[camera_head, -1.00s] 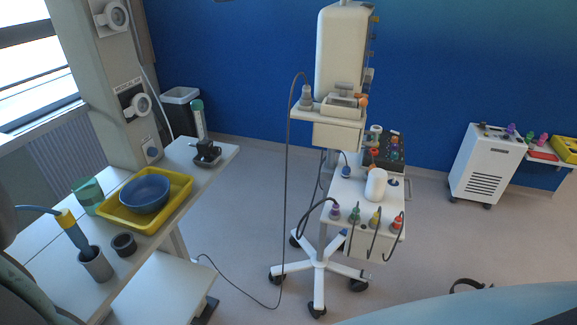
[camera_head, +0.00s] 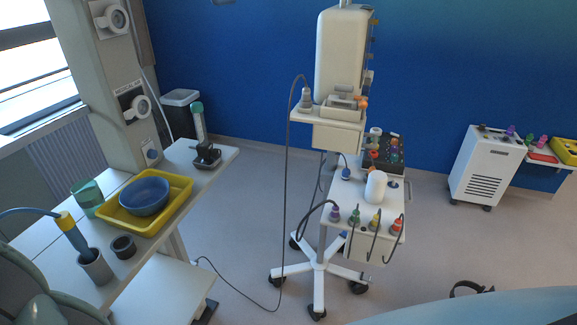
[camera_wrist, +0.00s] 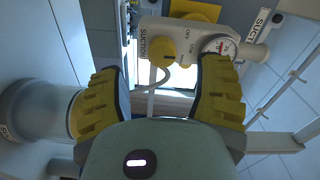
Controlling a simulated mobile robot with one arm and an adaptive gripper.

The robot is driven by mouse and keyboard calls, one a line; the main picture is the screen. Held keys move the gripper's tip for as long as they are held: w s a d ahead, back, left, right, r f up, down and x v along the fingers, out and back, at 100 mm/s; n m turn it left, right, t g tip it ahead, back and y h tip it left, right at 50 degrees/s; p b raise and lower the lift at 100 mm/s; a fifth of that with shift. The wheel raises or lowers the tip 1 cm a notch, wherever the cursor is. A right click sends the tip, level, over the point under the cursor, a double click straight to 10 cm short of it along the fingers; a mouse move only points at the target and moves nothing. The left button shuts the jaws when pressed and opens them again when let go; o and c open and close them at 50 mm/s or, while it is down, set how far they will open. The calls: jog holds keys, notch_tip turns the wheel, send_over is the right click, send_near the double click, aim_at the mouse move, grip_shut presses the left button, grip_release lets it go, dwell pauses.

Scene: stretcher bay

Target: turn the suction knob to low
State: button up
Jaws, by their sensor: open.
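My gripper (camera_wrist: 158,72) is open, with yellow ribbed pads on both fingers. The knob shows in the gap between the fingertips, nearer the left one in height and apart from both. The right fingertip overlaps the gauge's lower edge. I cannot read the knob's setting. The gripper is not visible in the head view, and I cannot pick out this suction unit there.
A clear canister (camera_wrist: 35,112) stands left of my gripper. A pale rail (camera_wrist: 272,143) is at the right. In the head view, a table holds a yellow tray (camera_head: 113,228) with a blue bowl (camera_head: 145,196). A wheeled equipment stand (camera_head: 319,268) is mid-room, with open floor around it.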

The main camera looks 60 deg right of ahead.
jog(key=shift+v, duration=1)
jog(key=shift+a, duration=0.1)
